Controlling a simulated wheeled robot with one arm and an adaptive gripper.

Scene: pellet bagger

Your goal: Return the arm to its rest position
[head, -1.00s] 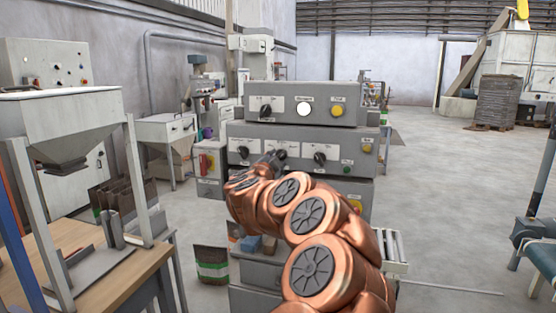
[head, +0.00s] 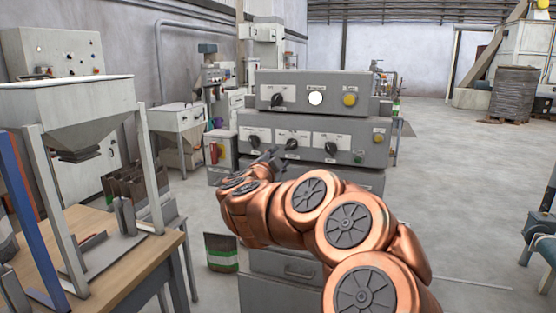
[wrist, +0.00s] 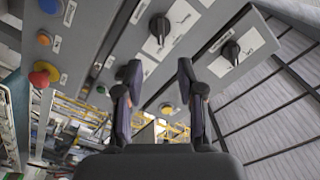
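My gripper (head: 268,158) is at the end of my copper-coloured arm, in front of the grey control panel (head: 345,126). In the wrist view my gripper (wrist: 160,76) shows two dark fingers apart, with nothing between them. The panel face (wrist: 125,42) lies beyond the fingers there, tilted, with black rotary knobs and coloured buttons. My arm is bent and reaches from the lower right of the head view. Part of the lower panel is hidden behind it. I cannot tell the exact gap between fingertips and panel.
A hopper (head: 75,107) on a frame stands over a wooden table (head: 130,262) at left. A bag (head: 221,253) with a green band stands on the floor left of the panel's cabinet. Open grey floor (head: 450,190) lies to the right. A pallet stack (head: 514,95) stands far back right.

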